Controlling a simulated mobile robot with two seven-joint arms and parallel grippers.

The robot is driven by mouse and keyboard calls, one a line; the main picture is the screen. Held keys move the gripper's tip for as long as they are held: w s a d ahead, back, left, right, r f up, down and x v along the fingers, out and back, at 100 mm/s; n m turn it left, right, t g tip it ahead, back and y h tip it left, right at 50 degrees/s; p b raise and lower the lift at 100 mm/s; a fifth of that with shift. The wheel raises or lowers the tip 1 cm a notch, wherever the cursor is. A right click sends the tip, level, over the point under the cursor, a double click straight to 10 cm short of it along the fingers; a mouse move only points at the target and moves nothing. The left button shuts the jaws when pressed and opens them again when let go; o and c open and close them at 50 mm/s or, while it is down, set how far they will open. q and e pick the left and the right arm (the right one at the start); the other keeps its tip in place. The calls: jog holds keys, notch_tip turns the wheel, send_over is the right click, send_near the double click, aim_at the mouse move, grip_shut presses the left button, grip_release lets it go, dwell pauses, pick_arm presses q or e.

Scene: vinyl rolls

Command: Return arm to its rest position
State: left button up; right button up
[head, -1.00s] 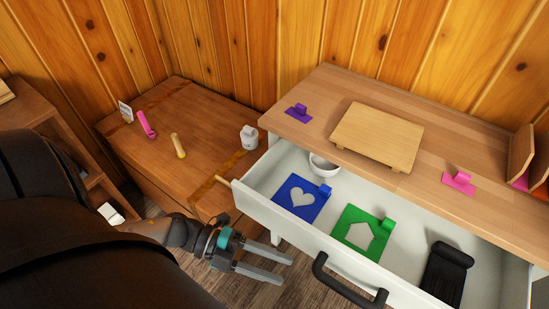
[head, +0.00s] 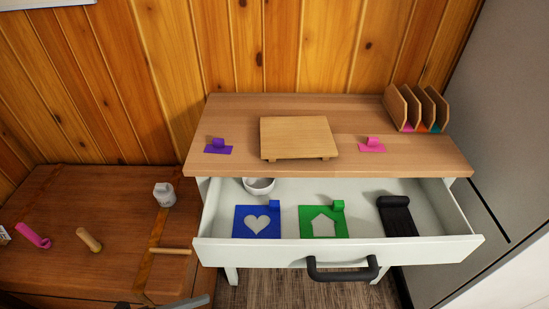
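My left gripper (head: 178,303) shows only as a grey finger and a dark piece at the bottom edge of the head view, left of the open drawer. Whether it is open or shut cannot be made out. The rest of the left arm is nearly all out of frame. My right gripper is not in view. The open drawer (head: 216,252) holds a blue sheet with a heart cutout (head: 243,229), a green sheet with a house cutout (head: 308,227), a black item (head: 398,217) and a white bowl (head: 259,187).
The drawer's black handle (head: 342,275) sticks out forward. A low brown table (head: 110,204) at left holds small items.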

pick_arm(q)
jog(key=w+a+f+n+t+y, duration=0.1)
jog(key=a+f+n+t+y, duration=0.1)
jog(key=a+f+n+y, duration=0.45)
jog(key=w+a+f+n+t+y, duration=0.15)
jog(key=f+n+y, duration=0.35)
jog(key=f, duration=0.5)
jog(key=s+f+n+g+y, duration=0.25)
jog(key=s+f+n, duration=0.35)
jog(key=s+f, duration=0.3)
jog(key=s+d+f+n+g, duration=0.2)
jog(key=s+f+g, duration=0.1)
jog(key=s, duration=0.3)
jog(key=s+d+f+n+g, duration=0.2)
jog(key=s+d+f+g, duration=0.1)
jog(key=s, duration=0.3)
jog(key=shift+d+f+g, duration=0.25)
jog(key=shift+g, duration=0.05)
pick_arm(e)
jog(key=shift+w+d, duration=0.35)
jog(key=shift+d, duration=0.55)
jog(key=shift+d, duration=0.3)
